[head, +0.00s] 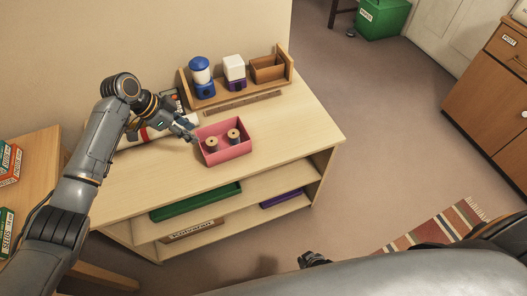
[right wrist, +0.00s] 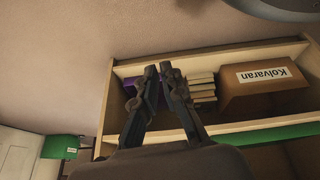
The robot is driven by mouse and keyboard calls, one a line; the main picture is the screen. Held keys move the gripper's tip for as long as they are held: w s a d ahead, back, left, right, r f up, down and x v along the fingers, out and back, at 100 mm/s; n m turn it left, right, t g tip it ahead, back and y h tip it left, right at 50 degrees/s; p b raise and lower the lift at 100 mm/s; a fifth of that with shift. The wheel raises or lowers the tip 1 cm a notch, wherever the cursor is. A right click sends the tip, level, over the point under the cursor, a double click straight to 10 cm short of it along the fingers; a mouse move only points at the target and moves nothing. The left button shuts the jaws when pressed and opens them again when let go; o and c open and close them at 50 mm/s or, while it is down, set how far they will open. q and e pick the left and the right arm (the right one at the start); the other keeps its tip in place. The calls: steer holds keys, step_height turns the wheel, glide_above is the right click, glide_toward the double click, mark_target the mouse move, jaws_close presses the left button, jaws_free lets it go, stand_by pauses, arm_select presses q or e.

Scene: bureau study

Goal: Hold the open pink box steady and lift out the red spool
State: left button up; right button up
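The open pink box (head: 237,153) stands on the desk top. Two spools stand upright in it, a left spool (head: 211,143) and a right spool (head: 233,136). Both show pale tops and dark brownish sides; I cannot tell which is red. My left gripper (head: 195,136) is at the box's left wall, its tips at or against the rim. Whether its fingers are closed on the wall is too small to tell. My right gripper (head: 314,258) is low in front of the desk, away from the box.
A wooden rack (head: 220,98) with a blue-topped jar (head: 200,75), a white-topped jar (head: 234,70) and a brown box (head: 267,69) stands behind. A wooden strip (head: 242,103) lies before it. Shelves below hold a green tray (head: 195,201). The desk's right side is clear.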

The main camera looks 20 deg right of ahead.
steer(key=w+a+r+t+y, duration=0.1)
steer(key=w+a+r+t, duration=0.3)
steer(key=w+r, duration=0.75)
steer(key=w+a+r+t, duration=0.2)
steer(key=w+r, duration=0.2)
steer(key=r, duration=0.5)
steer(key=w+a+r+m+t+y, duration=0.1)
steer(key=w+r, duration=0.2)
steer(key=r, duration=0.7)
steer(key=w+a+r+t, duration=0.2)
steer(key=w+r, duration=0.2)
steer(key=r, duration=0.5)
steer(key=x, duration=1.3)
steer(key=shift+w+d+f, duration=0.2)
steer(key=shift+w+f, duration=0.05)
steer(key=shift+f, duration=0.05)
jaws_close()
arm_select(q)
steer(key=shift+o, duration=0.2)
